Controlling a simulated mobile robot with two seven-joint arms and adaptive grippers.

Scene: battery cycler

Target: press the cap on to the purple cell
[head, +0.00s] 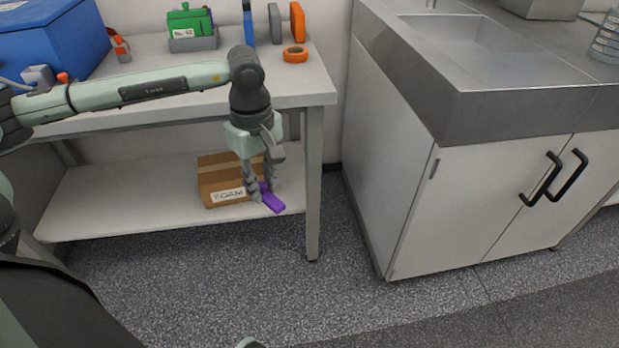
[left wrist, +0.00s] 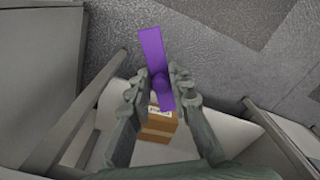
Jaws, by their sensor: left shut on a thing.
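A purple flat bar (head: 272,200), which looks like the purple cell, is held by my left gripper (head: 262,190) in front of the bench's lower shelf, clear of the bench top. In the left wrist view the bar (left wrist: 152,50) lies between the fingers of my left gripper (left wrist: 160,85), tilted, with a rounded purple bump near its middle. The fingers are shut on it and hide part of its sides. I cannot pick out a separate cap with certainty. My right gripper does not show.
On the bench (head: 322,85) stand a green block (head: 188,22) in a grey base, upright blue, grey (head: 274,22) and orange (head: 297,20) slabs, an orange ring (head: 295,54) and a blue box (head: 45,40). A cardboard box (head: 215,172) sits on the shelf. A sink cabinet (head: 400,190) is at right.

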